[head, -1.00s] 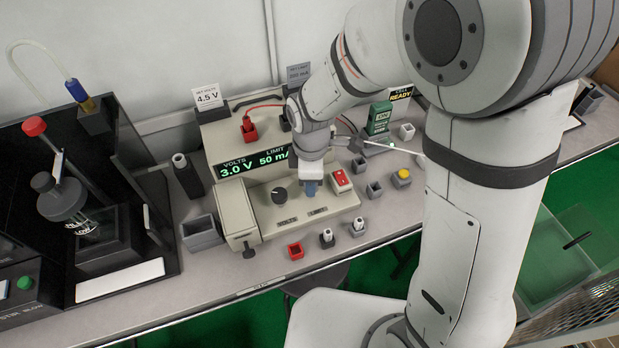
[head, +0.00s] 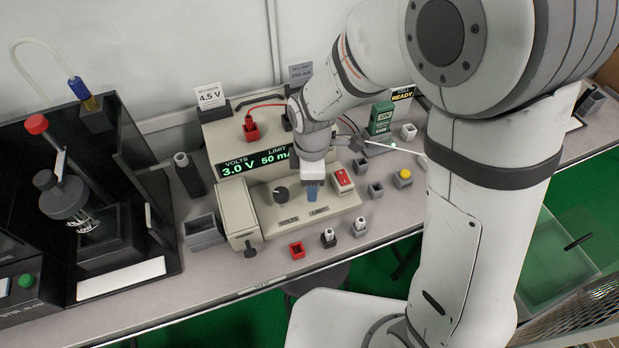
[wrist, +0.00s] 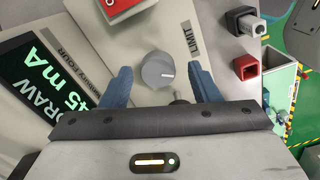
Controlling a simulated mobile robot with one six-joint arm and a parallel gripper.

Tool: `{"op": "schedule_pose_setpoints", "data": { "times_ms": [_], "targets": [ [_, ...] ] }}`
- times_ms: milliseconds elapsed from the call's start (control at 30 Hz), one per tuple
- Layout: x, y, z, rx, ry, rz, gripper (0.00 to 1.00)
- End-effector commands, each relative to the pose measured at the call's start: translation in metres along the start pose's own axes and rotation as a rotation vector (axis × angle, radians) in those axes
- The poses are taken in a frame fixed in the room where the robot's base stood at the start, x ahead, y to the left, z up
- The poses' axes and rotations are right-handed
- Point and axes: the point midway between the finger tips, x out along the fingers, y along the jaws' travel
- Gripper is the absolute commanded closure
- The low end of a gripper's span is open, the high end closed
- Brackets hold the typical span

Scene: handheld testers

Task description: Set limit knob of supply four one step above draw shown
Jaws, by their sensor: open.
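The supply's front face (head: 262,218) has two knobs and bears the word FOUR in the wrist view. The grey limit knob (wrist: 158,69) has a pale pointer line and sits beside the LIMIT label (wrist: 194,39). My gripper (wrist: 160,73) is open, with its blue fingers on either side of this knob and gaps to both. Its height over the knob is unclear. In the head view my gripper (head: 313,198) hides the limit knob; the dark volts knob (head: 281,194) shows to its left. The display (head: 250,160) reads 3.0 V and limit 50 mA. A draw display (wrist: 35,75) reads 45 mA.
A red rocker switch (head: 342,180) is close right of my gripper. Small posts and a red socket (head: 296,250) stand along the front. A card (head: 209,97) reading 4.5 V stands on top.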

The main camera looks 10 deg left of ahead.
Motion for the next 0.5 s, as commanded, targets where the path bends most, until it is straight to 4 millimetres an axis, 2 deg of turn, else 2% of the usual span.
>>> {"op": "schedule_pose_setpoints", "data": {
  "times_ms": [167, 500],
  "targets": [
    [-0.004, 0.0, 0.0, 0.0, 0.0, 0.001, 0.44],
    [-0.057, -0.001, -0.001, 0.0, 0.001, 0.004, 0.44]
  ]
}}
